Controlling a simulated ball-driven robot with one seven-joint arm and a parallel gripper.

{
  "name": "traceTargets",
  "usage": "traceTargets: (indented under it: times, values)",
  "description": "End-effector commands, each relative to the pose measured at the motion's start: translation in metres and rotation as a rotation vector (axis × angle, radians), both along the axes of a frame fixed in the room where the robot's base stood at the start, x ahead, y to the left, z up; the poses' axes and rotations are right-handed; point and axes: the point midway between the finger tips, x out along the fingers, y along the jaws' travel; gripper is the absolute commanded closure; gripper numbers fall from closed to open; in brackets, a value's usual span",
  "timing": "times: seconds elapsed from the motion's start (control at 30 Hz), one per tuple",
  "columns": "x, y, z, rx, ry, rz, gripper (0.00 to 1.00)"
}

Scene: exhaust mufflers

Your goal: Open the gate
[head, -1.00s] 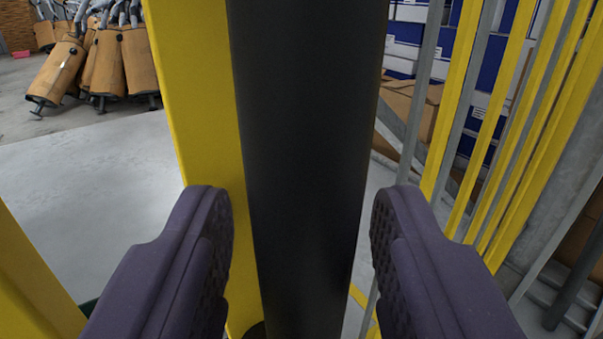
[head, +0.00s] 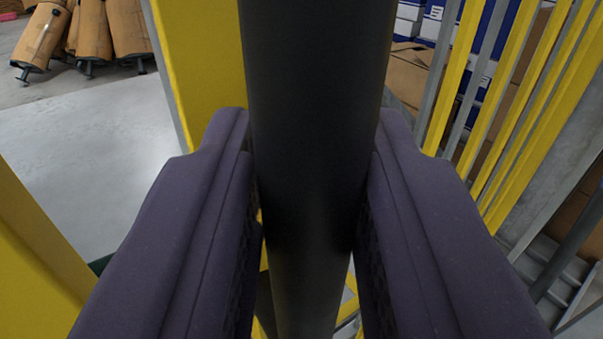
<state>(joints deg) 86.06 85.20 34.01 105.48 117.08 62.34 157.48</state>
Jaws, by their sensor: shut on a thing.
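A thick black upright bar (head: 312,90), the gate's handle by its look, runs down the middle of the head view. A yellow post (head: 205,65) stands just behind it on the left, and I take it as part of the gate. My gripper (head: 312,150) has its two dark purple fingers on either side of the black bar, shut on it. The bar's lower end is partly hidden between the fingers.
Yellow and grey upright bars (head: 490,95) stand close on the right. A yellow beam (head: 35,265) is at lower left. Brown mufflers (head: 85,35) lean at the far left, with clear grey floor (head: 75,145) before them. Cardboard boxes (head: 410,70) stand behind the bars.

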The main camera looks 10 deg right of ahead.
Motion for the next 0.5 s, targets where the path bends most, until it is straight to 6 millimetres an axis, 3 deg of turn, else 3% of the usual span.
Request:
traceTargets:
  times: [0.2,0.5]
  values:
    - [0.013,-0.029,-0.002,0.001,0.003,0.003,1.0]
    - [0.014,-0.032,-0.001,0.002,0.004,0.003,1.0]
